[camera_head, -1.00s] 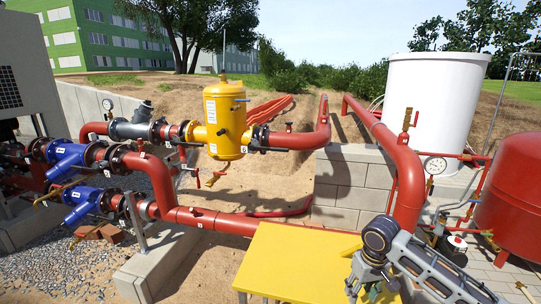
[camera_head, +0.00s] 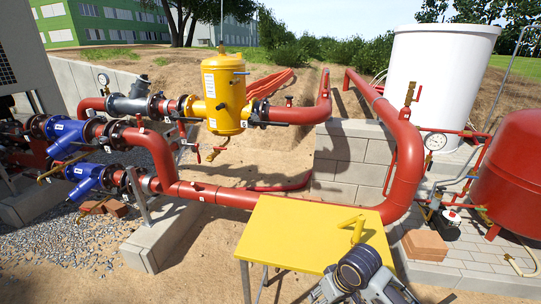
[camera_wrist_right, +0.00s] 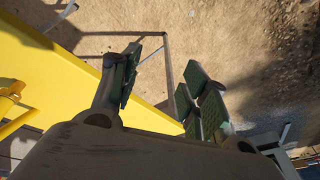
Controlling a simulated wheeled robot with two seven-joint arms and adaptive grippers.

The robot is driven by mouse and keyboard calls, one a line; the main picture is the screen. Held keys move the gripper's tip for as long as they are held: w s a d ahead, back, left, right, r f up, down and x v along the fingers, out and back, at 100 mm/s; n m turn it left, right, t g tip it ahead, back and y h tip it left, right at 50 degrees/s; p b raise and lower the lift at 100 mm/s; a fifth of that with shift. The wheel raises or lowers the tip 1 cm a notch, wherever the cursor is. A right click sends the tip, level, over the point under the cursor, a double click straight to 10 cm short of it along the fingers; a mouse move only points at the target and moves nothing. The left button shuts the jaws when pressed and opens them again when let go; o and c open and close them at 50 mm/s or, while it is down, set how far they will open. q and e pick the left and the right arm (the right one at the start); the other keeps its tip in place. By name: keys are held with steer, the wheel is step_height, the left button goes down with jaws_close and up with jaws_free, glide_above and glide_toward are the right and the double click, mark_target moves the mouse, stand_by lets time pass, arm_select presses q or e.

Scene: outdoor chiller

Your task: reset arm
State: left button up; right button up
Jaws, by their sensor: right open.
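My right gripper (camera_head: 328,291) is at the bottom edge of the head view, in front of the near edge of the yellow table (camera_head: 290,235), and is partly cut off by the frame. In the right wrist view my right gripper (camera_wrist_right: 160,80) is open, its green-padded fingers apart with nothing between them. Sandy ground and the yellow table's edge (camera_wrist_right: 60,70) lie below it. My left gripper is in neither view.
A small yellow bent piece (camera_head: 352,226) lies on the table. Red pipes (camera_head: 215,195) run behind it, with a yellow vessel (camera_head: 225,95) on the line. Bricks (camera_head: 425,245), a white tank (camera_head: 440,75) and a red tank (camera_head: 508,170) stand right.

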steer(key=shift+s+d+f+m+t+h, duration=1.2)
steer(key=shift+s+d, duration=2.2)
steer(key=shift+s, duration=2.95)
step_height(320, 180, down, 33)
steer(key=s+g, duration=0.2)
steer(key=s+d+f, duration=0.2)
steer(key=s+f, duration=0.8)
steer(key=s, duration=0.1)
steer(key=s+d+f+g, duration=0.1)
steer(key=s+d+f, duration=0.1)
steer(key=s+f, duration=0.8)
steer(key=shift+s+f+n+g, duration=0.25)
steer(key=shift+s+n+g, duration=0.05)
steer(key=shift+s, duration=0.6)
